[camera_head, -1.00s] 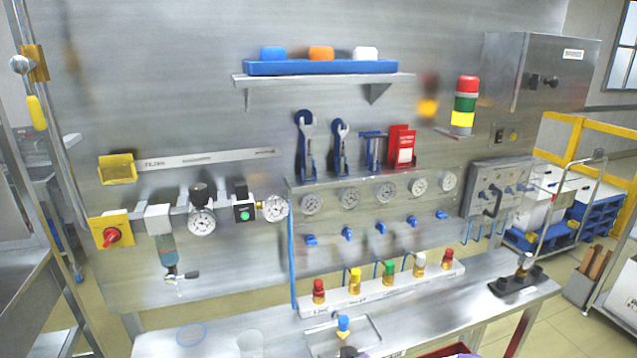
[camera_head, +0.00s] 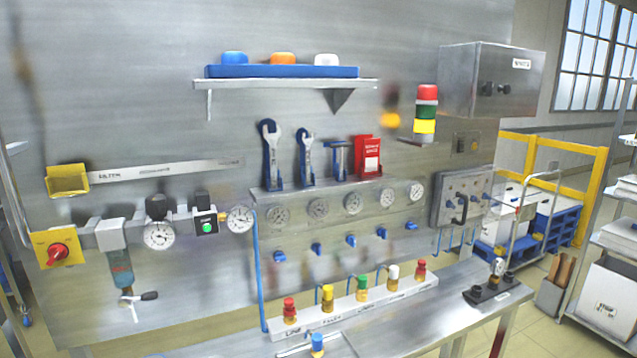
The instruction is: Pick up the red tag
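The red tag (camera_head: 367,157) stands upright at the right end of the narrow metal ledge on the steel wall panel. It is red with a white label on its front. It stands just right of a small T-shaped tool (camera_head: 338,159) and two wrenches (camera_head: 271,150) in blue holders. Neither of my grippers shows in the head view, so I cannot see what they hold.
A shelf (camera_head: 290,84) with a blue tray sits above the ledge. Gauges and blue valves line the panel below it. A manifold with several coloured caps (camera_head: 351,312) stands on the bench. A stack light (camera_head: 426,114) and grey box (camera_head: 492,82) are at right.

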